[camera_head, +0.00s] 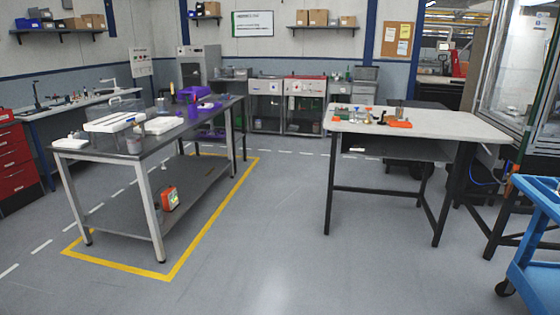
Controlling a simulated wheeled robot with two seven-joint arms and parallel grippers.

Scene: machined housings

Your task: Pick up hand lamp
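A small orange object with a yellow-green face (168,198) stands on the lower shelf of the left workbench, near its front edge. It may be the hand lamp, but it is too small to be sure. Neither of my grippers is in view.
The left workbench (95,155) holds white trays and purple parts, with yellow floor tape (171,273) around it. A white-topped table (440,123) with small parts stands at right. A blue cart (540,197) is at the right edge. The floor (265,225) between is clear.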

